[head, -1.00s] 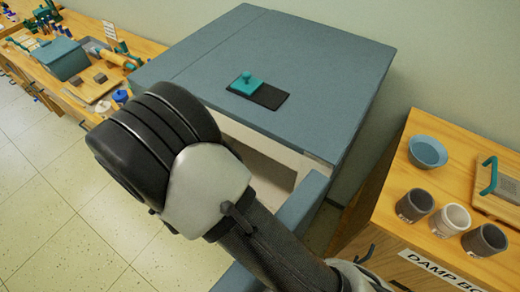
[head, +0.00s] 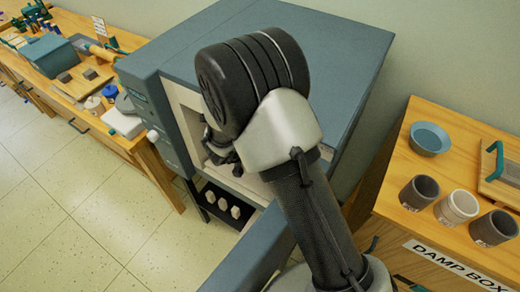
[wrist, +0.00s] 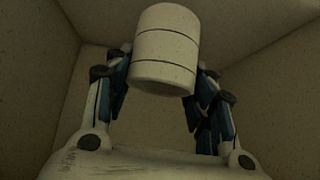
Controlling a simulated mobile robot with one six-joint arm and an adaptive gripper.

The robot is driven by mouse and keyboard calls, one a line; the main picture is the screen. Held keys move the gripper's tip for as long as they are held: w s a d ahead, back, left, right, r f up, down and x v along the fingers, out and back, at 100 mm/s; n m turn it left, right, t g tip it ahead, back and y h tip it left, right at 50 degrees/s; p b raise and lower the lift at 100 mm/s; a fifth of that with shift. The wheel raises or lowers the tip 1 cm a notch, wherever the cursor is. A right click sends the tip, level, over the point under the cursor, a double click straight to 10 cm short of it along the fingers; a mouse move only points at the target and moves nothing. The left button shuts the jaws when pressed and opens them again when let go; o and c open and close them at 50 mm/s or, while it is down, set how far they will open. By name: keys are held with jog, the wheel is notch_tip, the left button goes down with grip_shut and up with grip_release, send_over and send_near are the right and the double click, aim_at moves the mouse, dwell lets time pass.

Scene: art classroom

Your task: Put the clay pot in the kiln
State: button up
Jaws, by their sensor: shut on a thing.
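The kiln (head: 345,50) is a large blue-grey box with a pale chamber opening at its front left. Its open door (head: 250,258) shows as a blue-grey panel at the bottom of the head view. My gripper (wrist: 158,80) is shut on the clay pot (wrist: 166,45), a cream cylinder with thin dark rings, held between the two fingers. Pale walls surround both in the wrist view. In the head view, part of my gripper (head: 220,150) shows at the kiln opening, and my arm hides the pot. I cannot tell whether the pot touches the kiln floor.
A dark shelf with several small pale blocks (head: 222,203) is below the chamber. At right, the damp box table (head: 405,235) bears a blue bowl (head: 430,139) and several cups. A wooden workbench (head: 150,155) with tools stands at left. The tiled floor at lower left is clear.

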jog(key=shift+f+b, duration=0.95)
jog(key=shift+f, duration=0.8)
jog(key=shift+f, duration=0.2)
jog(key=o, duration=1.2)
jog(key=shift+s+a+r, duration=0.15)
jog(key=shift+r, duration=0.3)
jog(key=p+v, duration=0.5)
jog(key=v, duration=0.6)
jog(key=shift+s+r, duration=0.15)
